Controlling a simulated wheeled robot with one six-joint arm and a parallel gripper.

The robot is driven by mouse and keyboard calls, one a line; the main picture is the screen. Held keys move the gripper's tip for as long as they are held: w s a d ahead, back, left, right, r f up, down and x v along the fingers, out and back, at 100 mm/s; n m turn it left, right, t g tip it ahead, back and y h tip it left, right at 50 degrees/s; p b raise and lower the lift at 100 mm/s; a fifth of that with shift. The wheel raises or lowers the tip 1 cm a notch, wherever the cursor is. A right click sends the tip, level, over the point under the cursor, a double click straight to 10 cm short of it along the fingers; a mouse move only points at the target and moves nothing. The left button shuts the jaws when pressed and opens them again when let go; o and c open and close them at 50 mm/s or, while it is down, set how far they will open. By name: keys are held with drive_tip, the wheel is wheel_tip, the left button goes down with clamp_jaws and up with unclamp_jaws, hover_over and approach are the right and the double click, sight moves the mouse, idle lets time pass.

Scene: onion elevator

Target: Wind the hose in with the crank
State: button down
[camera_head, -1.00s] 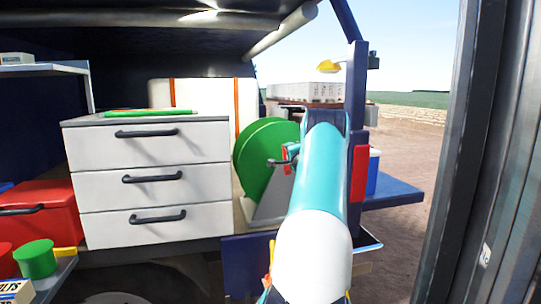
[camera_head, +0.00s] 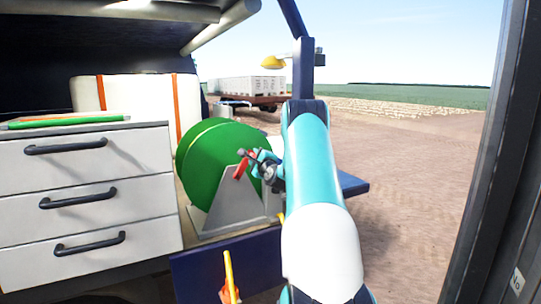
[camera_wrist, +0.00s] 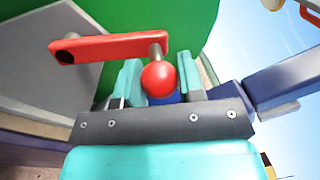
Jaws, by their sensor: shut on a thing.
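The green hose reel (camera_head: 207,160) stands on a grey bracket (camera_head: 232,208) at the edge of the truck bed. Its red crank (camera_head: 239,169) is on the side facing my arm. In the wrist view the red crank arm (camera_wrist: 105,46) ends in a round red knob (camera_wrist: 159,78). My gripper (camera_wrist: 160,85) has its two teal fingers on either side of this knob and is shut on it. My gripper (camera_head: 254,160) also shows beside the crank in the head view. I cannot make out any hose on the reel.
A white drawer cabinet (camera_head: 88,200) with dark handles stands left of the reel. A blue post (camera_head: 303,70) with a yellow lamp (camera_head: 273,62) rises behind my arm. A yellow and orange item (camera_head: 229,278) hangs in front of a blue panel. Open dirt ground lies right.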

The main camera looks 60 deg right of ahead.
drive_tip(key=shift+r, duration=0.1)
idle(0.4)
drive_tip(key=c, duration=0.7)
unclamp_jaws()
drive_tip(key=shift+c, duration=0.2)
drive_tip(key=b+v, duration=0.9)
drive_tip(key=v, duration=0.8)
drive_tip(key=shift+a, duration=0.15)
drive_tip(key=shift+s, duration=0.1)
